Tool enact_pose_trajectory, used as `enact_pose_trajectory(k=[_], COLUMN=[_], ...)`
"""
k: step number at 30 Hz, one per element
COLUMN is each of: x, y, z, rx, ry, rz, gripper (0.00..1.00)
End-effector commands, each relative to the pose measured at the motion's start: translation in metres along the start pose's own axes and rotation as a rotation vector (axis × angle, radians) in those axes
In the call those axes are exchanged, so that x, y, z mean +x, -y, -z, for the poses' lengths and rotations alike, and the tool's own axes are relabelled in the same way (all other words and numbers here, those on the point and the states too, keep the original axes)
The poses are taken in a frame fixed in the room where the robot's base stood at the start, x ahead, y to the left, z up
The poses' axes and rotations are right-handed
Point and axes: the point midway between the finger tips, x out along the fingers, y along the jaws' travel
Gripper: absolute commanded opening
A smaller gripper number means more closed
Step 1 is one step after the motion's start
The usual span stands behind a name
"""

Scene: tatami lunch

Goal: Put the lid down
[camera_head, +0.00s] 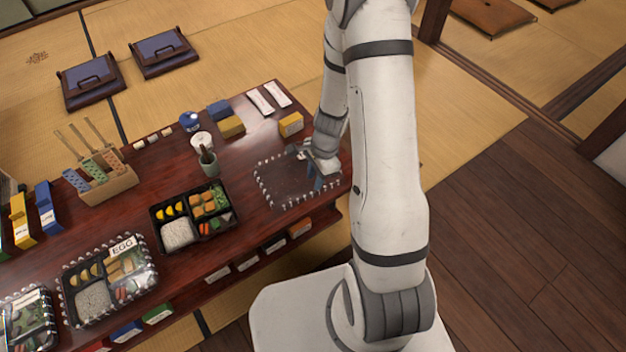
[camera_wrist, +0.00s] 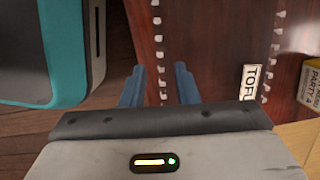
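A clear lid with a beaded white rim (camera_head: 270,187) lies flat at the right end of the dark red table, with no box visible under it. In the wrist view its beaded rim (camera_wrist: 157,38) runs between my fingers, and a label reading TOFU (camera_wrist: 249,82) shows at its side. My gripper (camera_head: 311,169) is at the lid's right part; its two blue fingers also show in the wrist view (camera_wrist: 160,88), spread apart on either side of the rim. I see no finger pressed on the lid. Whether the lid fully touches the table is hard to tell.
An open bento box (camera_head: 187,240) stands left of the lid, and a lidded EGG bento (camera_head: 82,315) further left. Little bare table lies between lid and open bento.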

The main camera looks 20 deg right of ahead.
Motion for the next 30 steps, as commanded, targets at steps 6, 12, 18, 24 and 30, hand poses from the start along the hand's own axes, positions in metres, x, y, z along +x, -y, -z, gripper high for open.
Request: enact_pose_trajectory(k=[6,12,18,24,30], x=[-0.049,-0.066,-0.104,-0.176,-0.235], y=[0.001,0.0,-0.003,-0.026,-0.068], z=[-0.001,0.0,-0.017,-0.051,-0.079], rx=[0.0,-0.003,-0.173,-0.556,-0.938], ry=[-0.001,-0.001,-0.012,-0.058,-0.133], rz=[0.003,0.002,0.019,0.03,0.007], gripper=[0.28,0.28,0.28,0.28,0.28])
